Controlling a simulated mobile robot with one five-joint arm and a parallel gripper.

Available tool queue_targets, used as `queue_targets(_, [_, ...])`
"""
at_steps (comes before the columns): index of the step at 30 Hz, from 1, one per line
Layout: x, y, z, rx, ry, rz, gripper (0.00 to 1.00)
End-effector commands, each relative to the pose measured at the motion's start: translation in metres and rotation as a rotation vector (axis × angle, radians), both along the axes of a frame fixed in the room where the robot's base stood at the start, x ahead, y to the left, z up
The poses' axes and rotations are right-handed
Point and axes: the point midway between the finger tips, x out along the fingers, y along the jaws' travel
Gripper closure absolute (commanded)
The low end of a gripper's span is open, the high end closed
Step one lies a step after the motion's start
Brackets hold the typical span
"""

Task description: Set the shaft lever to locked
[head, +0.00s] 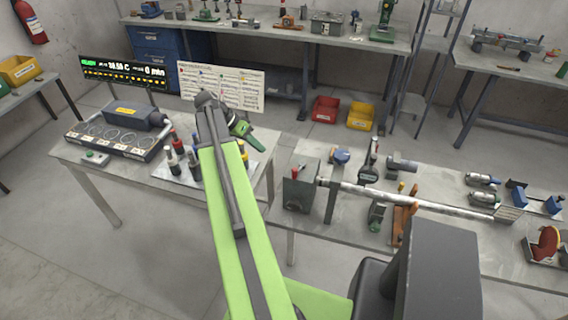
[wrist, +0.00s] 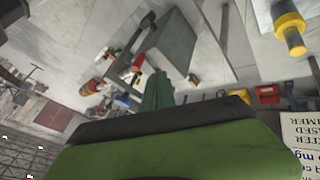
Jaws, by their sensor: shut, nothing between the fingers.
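A grey housing (head: 299,194) stands on the right-hand table, with a small red-topped lever (head: 295,172) on its upper part. A long pale shaft (head: 410,200) runs to the right from the housing through an upright plate. I cannot tell which position the lever is in.
A sign board (head: 222,86) stands behind my gripper. Small tools and fittings crowd the right table around the shaft. Red (head: 325,109) and yellow (head: 360,116) bins sit behind.

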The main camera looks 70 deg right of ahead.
Motion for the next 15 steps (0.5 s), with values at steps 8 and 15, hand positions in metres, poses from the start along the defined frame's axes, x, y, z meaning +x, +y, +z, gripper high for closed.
queue_targets(8, [-0.010,-0.004,-0.017,-0.004,0.001,-0.009,1.00])
queue_targets(15, [-0.039,-0.015,-0.061,-0.004,0.001,-0.008,1.00])
